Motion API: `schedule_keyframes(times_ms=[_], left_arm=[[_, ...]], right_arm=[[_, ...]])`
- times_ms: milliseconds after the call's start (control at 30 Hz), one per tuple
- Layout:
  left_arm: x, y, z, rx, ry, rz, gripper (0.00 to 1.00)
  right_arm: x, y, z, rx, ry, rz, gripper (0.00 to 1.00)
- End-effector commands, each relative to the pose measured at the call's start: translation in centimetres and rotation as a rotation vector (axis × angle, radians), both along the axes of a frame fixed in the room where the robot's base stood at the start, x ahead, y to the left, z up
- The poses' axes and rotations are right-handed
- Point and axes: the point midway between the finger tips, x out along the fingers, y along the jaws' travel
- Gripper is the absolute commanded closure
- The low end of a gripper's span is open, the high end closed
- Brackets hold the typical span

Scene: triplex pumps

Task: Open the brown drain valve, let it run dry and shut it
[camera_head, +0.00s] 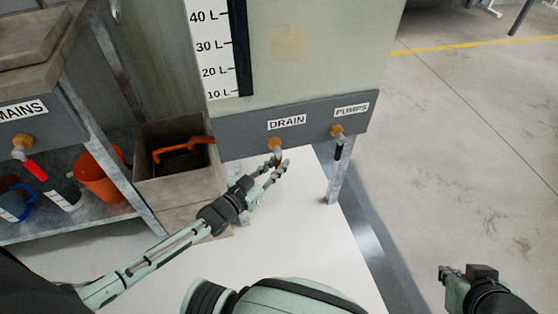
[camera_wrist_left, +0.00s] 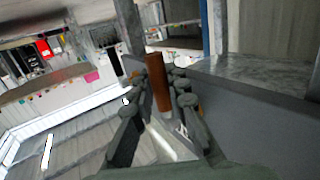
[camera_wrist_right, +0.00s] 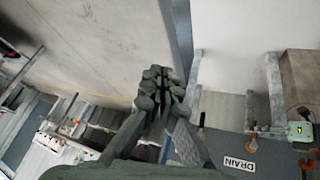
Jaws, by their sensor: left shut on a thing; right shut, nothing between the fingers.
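The drain valve (camera_head: 275,146) sits on the grey panel under the tank, below the DRAIN label (camera_head: 287,122). Its short brown handle (camera_wrist_left: 158,85) stands between my left gripper's fingers in the left wrist view. My left gripper (camera_head: 280,170) is shut on this handle, whose lower part the fingers hide in the head view. I cannot tell the handle's exact angle, and I see no running water. My right gripper (camera_head: 447,272) is shut and empty, away from the panel at lower right. Its closed fingers (camera_wrist_right: 162,80) show in the right wrist view.
The pumps valve (camera_head: 337,131), with a black handle, is right of the drain valve. A mains valve (camera_head: 22,142) with a red handle is at left. A bin (camera_head: 155,185) holding an orange item (camera_head: 180,147) stands left of the tank. The floor at right is clear.

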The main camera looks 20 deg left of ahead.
Motion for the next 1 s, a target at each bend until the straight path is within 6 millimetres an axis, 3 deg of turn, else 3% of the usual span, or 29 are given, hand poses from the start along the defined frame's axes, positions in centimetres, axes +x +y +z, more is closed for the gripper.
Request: schedule_keyframes(times_ms=[200,567,600,667,1000], left_arm=[[-0.1,0.1,0.1,0.021,0.014,-0.001,1.00],[-0.1,0.1,0.0,0.025,0.017,0.000,1.00],[-0.1,0.1,0.0,0.025,0.017,0.000,0.82],[-0.1,0.1,0.0,0.025,0.017,0.000,0.75],[-0.4,0.3,0.0,0.024,0.017,0.000,0.75]], right_arm=[[-3.1,-2.4,-0.9,-0.046,0.146,-0.054,1.00],[-3.5,-2.6,-1.1,-0.051,0.167,-0.060,1.00],[-3.5,-2.6,-1.1,-0.051,0.167,-0.060,1.00],[-3.5,-2.6,-1.1,-0.051,0.166,-0.060,1.00],[-3.5,-2.6,-1.1,-0.049,0.164,-0.059,1.00]])
